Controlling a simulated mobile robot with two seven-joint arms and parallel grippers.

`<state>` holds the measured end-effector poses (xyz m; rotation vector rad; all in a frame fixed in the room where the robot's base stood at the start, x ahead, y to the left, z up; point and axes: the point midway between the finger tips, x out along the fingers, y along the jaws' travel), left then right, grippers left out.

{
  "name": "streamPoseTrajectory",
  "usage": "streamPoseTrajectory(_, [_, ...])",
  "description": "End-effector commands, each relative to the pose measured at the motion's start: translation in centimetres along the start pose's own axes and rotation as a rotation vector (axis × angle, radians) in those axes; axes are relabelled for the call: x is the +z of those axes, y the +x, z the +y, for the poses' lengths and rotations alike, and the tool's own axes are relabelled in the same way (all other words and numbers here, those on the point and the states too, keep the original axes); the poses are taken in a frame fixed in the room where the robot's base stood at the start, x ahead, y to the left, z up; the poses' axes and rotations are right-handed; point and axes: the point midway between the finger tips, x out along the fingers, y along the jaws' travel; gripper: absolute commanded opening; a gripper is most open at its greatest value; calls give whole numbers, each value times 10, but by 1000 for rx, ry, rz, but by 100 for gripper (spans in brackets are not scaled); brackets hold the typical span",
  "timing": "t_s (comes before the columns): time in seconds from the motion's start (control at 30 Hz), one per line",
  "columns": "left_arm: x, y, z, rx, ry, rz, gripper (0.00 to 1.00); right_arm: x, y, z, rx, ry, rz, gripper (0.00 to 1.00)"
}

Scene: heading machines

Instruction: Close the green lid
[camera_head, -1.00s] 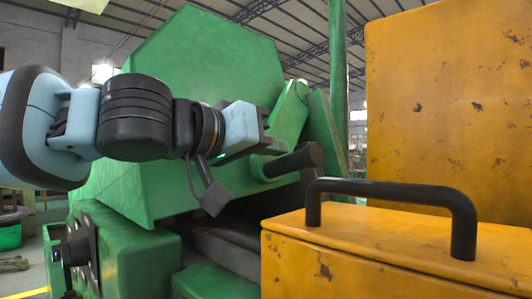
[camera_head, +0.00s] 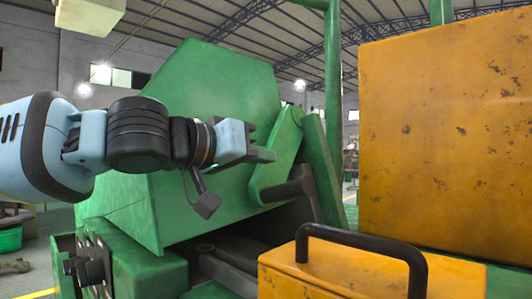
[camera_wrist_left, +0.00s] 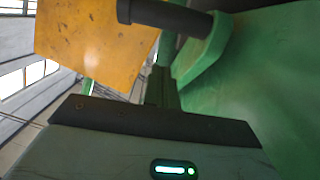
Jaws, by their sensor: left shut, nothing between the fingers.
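The green lid (camera_head: 205,95) is a large, faceted metal cover on the green machine. It stands raised, with a dark gap under its lower edge. A green lever arm (camera_head: 281,160) at its right side carries a dark cylindrical handle (camera_head: 287,191). The handle also shows at the top of the left wrist view (camera_wrist_left: 170,17). My left gripper (camera_head: 268,155) is shut and empty, in front of the lid near the lever arm and above the handle. Its shut fingers (camera_wrist_left: 160,88) show in the left wrist view. Whether they touch the lever arm cannot be told. My right gripper is out of view.
A yellow box (camera_head: 350,278) with a black handle (camera_head: 365,243) is at the lower right. A tall yellow panel (camera_head: 450,140) stands behind it. A green post (camera_head: 333,90) rises behind the lever. A black-knobbed control panel (camera_head: 90,265) is at lower left.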

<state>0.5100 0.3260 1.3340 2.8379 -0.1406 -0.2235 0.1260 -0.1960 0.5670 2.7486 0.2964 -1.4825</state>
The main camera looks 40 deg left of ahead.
Motion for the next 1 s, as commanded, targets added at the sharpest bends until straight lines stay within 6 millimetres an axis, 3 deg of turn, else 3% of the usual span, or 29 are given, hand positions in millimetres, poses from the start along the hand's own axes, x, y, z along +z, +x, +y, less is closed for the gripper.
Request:
streamPoseTrajectory(0.03, [-7, -8, 0, 3, -1, 8, 0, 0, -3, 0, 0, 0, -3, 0])
streamPoseTrajectory(0.2, [0, -36, 0, 4, -2, 7, 0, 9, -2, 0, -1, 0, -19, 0])
streamPoseTrajectory(0.5, [4, -78, 0, 4, 1, 8, 0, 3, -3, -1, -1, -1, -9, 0])
streamPoseTrajectory(0.73, [6, -96, 0, 2, 0, 6, 0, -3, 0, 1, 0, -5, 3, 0])
streamPoseTrajectory(1.0, [7, -100, 0, 0, 1, 4, 0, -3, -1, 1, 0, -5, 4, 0])
